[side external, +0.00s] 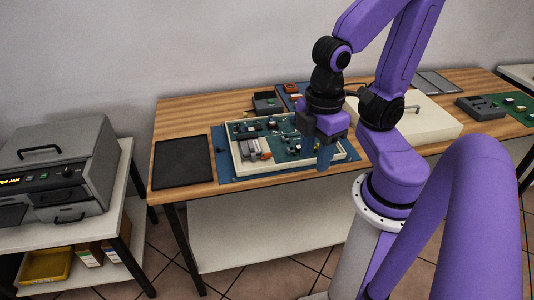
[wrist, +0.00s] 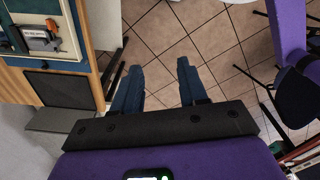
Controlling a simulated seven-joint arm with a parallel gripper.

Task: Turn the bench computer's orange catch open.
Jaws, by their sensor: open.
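The bench computer (side external: 236,160) looks like an open, pale-framed case with green circuit boards, lying on a blue mat on the wooden bench. A grey block with a small orange-red part (side external: 266,156) sits near its front left; this may be the catch, but it is too small to tell how it is turned. The block also shows in the wrist view (wrist: 38,38), at the top left. My gripper (side external: 325,156) has blue fingers and is over the front right of the case in the side view. In the wrist view my gripper (wrist: 158,66) is open and empty, apart from the block, with floor beyond.
A black mat (side external: 182,162) lies left of the case. A dark box (side external: 267,103) and a tray with an orange item (side external: 291,88) stand behind it. A cream box with a handle (side external: 430,115) is to the right. A grey machine (side external: 60,165) stands on a separate table.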

